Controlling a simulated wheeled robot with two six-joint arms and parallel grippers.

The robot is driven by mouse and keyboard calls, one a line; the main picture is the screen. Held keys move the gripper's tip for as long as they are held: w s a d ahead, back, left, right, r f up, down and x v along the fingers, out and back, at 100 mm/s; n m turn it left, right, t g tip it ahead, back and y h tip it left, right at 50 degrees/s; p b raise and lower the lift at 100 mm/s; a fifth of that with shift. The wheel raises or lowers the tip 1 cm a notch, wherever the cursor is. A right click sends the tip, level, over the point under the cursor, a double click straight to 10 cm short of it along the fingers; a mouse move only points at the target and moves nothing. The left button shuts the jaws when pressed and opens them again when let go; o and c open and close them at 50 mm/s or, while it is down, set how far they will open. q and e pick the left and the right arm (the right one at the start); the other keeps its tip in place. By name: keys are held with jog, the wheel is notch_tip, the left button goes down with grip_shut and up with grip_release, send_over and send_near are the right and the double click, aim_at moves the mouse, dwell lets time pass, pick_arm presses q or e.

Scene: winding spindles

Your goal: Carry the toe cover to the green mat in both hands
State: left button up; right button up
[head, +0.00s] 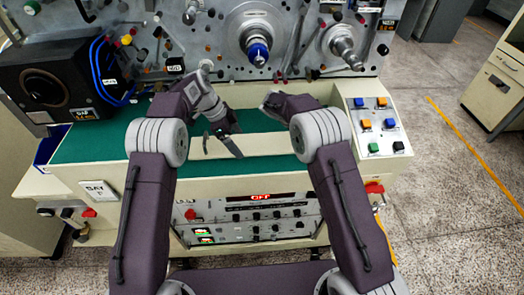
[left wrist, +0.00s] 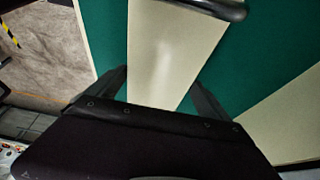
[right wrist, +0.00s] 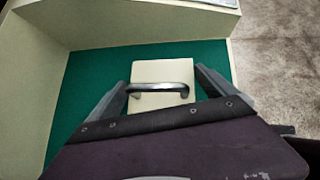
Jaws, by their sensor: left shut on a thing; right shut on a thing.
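The toe cover (head: 268,144) is a long cream panel lying across the view over the green mat (head: 100,142). My left gripper (head: 223,151) is at the cover's left part, its fingers on either side of the panel. The left wrist view shows the cover (left wrist: 165,50) between the fingers, with green on both sides. My right gripper (right wrist: 162,77) is shut on the cover's other part, with a metal handle (right wrist: 160,89) between its fingers. Its fingertips are hidden in the head view. I cannot tell whether the cover touches the mat.
The machine face with spindles (head: 258,54) rises behind the mat. A black speaker-like box (head: 45,88) stands left, beside blue cables (head: 100,70). A button panel (head: 377,125) is at right. A control panel (head: 250,220) is below the front edge.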

pick_arm(q)
jog(key=shift+w+f+b, duration=0.15)
jog(key=shift+f+b, duration=0.2)
jog(key=shift+f, duration=0.15)
pick_arm(e)
jog(key=shift+f, duration=0.65)
pick_arm(q)
jog(key=o, duration=1.8)
jog(key=shift+r+p, duration=0.25)
jog(key=shift+p, duration=0.05)
pick_arm(e)
jog(key=o, duration=1.7)
jog(key=shift+r, duration=0.3)
pick_arm(q)
jog(key=shift+s, duration=0.2)
pick_arm(e)
jog(key=shift+s, duration=0.1)
pick_arm(q)
jog(key=v, duration=1.2)
pick_arm(e)
jog(key=shift+r, duration=0.1)
jog(key=v, duration=1.2)
